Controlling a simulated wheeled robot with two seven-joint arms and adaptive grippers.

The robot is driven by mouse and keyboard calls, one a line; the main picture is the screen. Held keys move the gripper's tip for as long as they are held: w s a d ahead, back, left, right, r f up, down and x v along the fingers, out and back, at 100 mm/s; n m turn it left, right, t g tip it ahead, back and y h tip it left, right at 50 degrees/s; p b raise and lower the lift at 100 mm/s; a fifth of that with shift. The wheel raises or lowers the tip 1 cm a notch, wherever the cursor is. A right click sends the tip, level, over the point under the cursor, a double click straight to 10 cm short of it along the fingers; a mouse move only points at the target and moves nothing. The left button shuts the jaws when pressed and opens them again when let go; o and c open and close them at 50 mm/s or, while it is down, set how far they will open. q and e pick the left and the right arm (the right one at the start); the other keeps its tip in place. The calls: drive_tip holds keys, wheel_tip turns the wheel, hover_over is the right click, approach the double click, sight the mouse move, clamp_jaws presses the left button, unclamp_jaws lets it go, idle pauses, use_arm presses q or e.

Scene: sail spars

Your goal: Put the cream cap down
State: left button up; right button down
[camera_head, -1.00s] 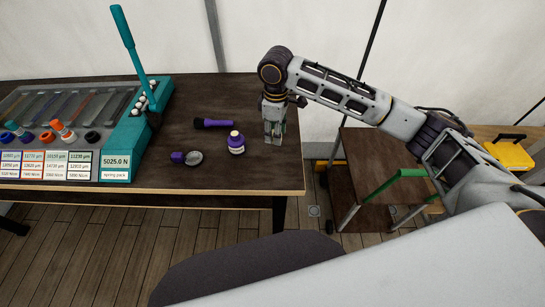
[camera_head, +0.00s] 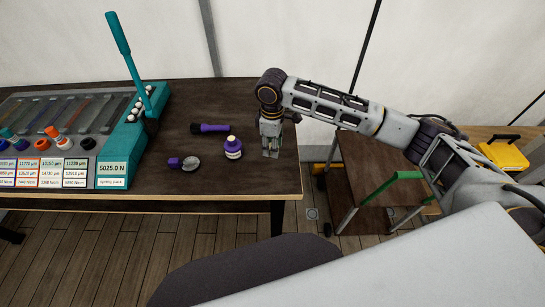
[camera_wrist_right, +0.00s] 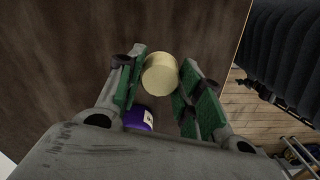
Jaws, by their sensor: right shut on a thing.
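The cream cap (camera_wrist_right: 160,74) is a short pale cylinder between the green-padded fingers of my right gripper (camera_wrist_right: 162,86) in the right wrist view. In the head view my right gripper (camera_head: 270,152) points down over the right end of the dark table (camera_head: 215,185), and the cap is hidden there by the fingers. I cannot tell whether the cap touches the tabletop. A purple bottle with a pale label (camera_head: 233,148) stands just left of the gripper; part of it also shows in the right wrist view (camera_wrist_right: 139,117). My left gripper is not in view.
A purple-handled brush (camera_head: 211,128) and a small purple and grey tool (camera_head: 184,163) lie left of the bottle. A teal-levered press (camera_head: 131,133) with a readout stands farther left. The table's right edge is close to the gripper. A low cart (camera_head: 366,165) stands beyond it.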

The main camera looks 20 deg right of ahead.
sight(273, 163)
drive_tip(key=shift+f, duration=1.25)
drive_tip(key=shift+f, duration=1.9)
drive_tip(key=shift+f+p, duration=0.1)
drive_tip(key=shift+p, duration=0.2)
drive_tip(key=c, duration=0.9)
unclamp_jaws()
drive_tip(key=shift+c, duration=0.2)
drive_tip(key=shift+r, duration=0.2)
wheel_tip(273, 163, up, 12)
drive_tip(key=shift+f+b, duration=0.1)
drive_tip(key=shift+b, duration=0.55)
